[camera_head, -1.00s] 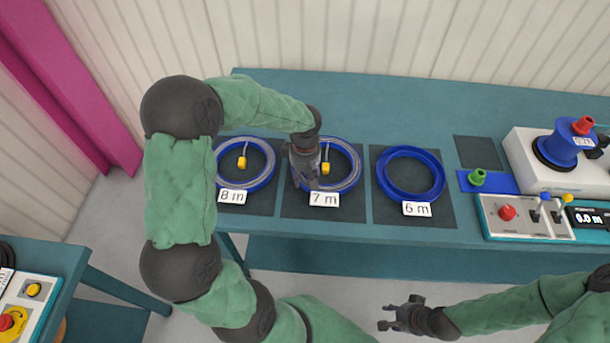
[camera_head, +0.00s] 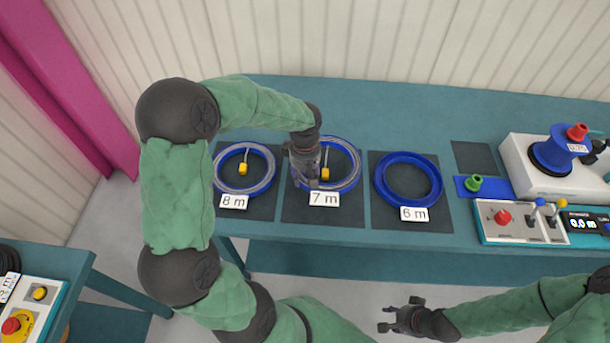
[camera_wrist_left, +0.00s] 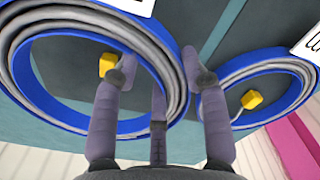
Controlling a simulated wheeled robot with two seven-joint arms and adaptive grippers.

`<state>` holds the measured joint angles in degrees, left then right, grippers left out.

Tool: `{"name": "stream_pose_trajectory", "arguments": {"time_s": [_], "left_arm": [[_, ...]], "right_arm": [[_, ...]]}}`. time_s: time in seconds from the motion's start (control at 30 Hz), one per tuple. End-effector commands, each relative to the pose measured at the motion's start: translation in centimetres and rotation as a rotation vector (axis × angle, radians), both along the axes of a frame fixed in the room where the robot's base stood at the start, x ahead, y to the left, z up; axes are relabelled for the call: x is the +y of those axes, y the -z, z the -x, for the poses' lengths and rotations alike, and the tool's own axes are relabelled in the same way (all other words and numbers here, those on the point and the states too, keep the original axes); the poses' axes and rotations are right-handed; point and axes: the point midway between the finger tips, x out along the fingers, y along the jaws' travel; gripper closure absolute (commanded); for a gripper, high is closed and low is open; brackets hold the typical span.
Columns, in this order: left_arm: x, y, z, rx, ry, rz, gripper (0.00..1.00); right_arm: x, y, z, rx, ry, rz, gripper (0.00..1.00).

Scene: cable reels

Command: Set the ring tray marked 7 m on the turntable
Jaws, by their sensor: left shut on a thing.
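The ring tray marked 7 m (camera_head: 357,170) is a blue ring with grey cable coiled in it and a yellow cable end inside. It lies on a dark mat, its label (camera_head: 324,199) at the front. My left gripper (camera_head: 308,184) is shut on the left side of its rim. In the left wrist view the fingers (camera_wrist_left: 162,72) straddle the rim of this tray (camera_wrist_left: 40,95). My right gripper (camera_head: 386,318) is open and empty, in front of the table. I cannot identify the turntable for certain in these views.
The 8 m tray (camera_head: 262,183) lies close on the left, and the empty 6 m tray (camera_head: 434,184) on the right. A white machine with a blue reel (camera_head: 560,150) and a switch panel (camera_head: 520,226) stand at the right. A second table (camera_head: 60,255) is at lower left.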

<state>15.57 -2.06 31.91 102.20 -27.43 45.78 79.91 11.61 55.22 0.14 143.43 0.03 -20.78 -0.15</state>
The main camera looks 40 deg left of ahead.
Motion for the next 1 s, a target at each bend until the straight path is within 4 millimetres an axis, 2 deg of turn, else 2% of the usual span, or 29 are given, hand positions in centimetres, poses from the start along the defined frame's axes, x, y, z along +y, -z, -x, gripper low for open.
{"name": "stream_pose_trajectory", "arguments": {"time_s": [0.1,0.47,1.0], "left_arm": [[0.1,-0.6,-0.1,-0.004,-0.001,-0.001,1.0],[0.1,-0.8,-0.1,-0.004,-0.001,-0.001,1.0],[0.1,-5.6,-0.2,-0.005,0.0,-0.001,1.0]], "right_arm": [[0.0,-0.4,0.0,0.0,0.0,0.0,0.6],[0.0,-0.4,0.0,0.0,0.0,0.0,0.6],[0.0,-3.8,0.0,0.0,0.0,0.0,0.6]]}}
